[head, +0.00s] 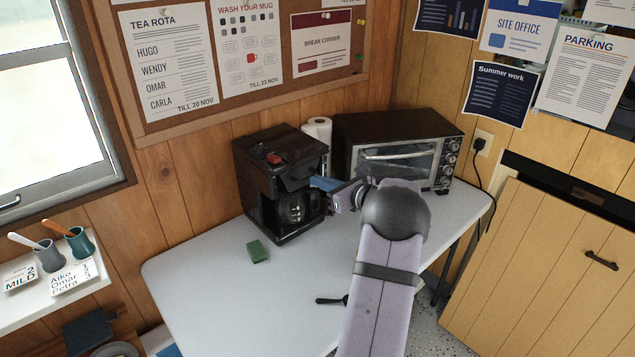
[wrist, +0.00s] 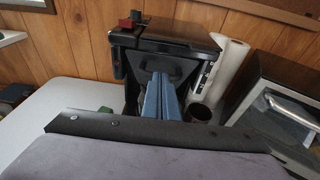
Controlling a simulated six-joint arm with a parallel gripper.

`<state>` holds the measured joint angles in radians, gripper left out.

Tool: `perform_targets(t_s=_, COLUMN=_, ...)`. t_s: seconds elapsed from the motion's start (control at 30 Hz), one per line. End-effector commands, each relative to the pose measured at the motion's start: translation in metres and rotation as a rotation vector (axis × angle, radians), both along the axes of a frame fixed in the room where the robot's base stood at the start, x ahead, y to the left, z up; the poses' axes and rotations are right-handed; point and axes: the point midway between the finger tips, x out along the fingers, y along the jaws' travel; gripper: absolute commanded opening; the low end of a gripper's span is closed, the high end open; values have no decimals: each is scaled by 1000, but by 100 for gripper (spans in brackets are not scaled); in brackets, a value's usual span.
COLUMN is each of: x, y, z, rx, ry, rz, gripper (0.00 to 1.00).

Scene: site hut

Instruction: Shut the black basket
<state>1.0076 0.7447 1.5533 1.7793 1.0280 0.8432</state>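The black coffee maker (head: 262,185) stands at the back of the white table. Its black basket (wrist: 180,68), with a loop-like handle on the front, shows under the machine's top in the wrist view. How far the basket stands out from the body is hard to tell. My gripper (head: 322,183) is at the front right of the machine, at basket height. In the wrist view, its two blue fingers (wrist: 160,84) lie close together with nothing visible between them, their tips just in front of the basket. Whether they touch it cannot be told. The glass jug (head: 294,209) sits below the basket.
A toaster oven (head: 396,150) stands right of the machine, close to my arm. A white paper roll (head: 318,130) stands between them. A green sponge (head: 257,251) and a dark utensil (head: 330,300) lie on the table (head: 205,290). The table's left front is mostly clear.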

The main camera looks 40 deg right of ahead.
Motion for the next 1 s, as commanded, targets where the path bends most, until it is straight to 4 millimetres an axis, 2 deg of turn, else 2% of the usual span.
perform_targets(t_s=0.3, x=-63, y=-3, z=8, rx=0, ry=5, rz=-7, gripper=0)
perform_targets(t_s=0.5, x=-97, y=-4, z=15, rx=2, ry=6, rz=-8, gripper=0)
perform_targets(t_s=0.7, x=-116, y=-4, z=20, rx=3, ry=7, rz=-6, gripper=0)
perform_targets(t_s=1.0, x=-122, y=-3, z=22, rx=4, ry=7, rz=-3, gripper=0)
